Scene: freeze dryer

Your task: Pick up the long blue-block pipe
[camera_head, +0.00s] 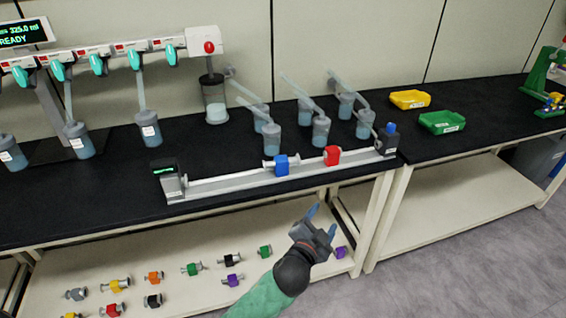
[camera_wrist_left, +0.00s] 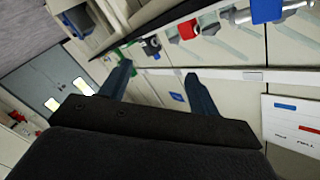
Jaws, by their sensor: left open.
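The blue-block pipe (camera_head: 281,165) sits on a long grey rail (camera_head: 230,184) on the black bench. It has a blue block with a short grey pipe end to its left. Its blue block also shows at the top right of the left wrist view (camera_wrist_left: 266,10). A red block (camera_head: 332,156) sits on the same rail to its right. My left gripper (camera_head: 322,222) is open and empty, in front of the bench edge and below the rail in the head view, apart from the pipe. Its two blue fingers also show apart in the left wrist view (camera_wrist_left: 158,78). My right gripper is not visible.
Beakers (camera_head: 272,137) with tubes stand behind the rail. A yellow tray (camera_head: 410,99) and a green tray (camera_head: 442,122) lie to the right. The lower shelf (camera_head: 200,290) holds several small coloured fittings. A dark post (camera_head: 387,139) stands at the rail's right end.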

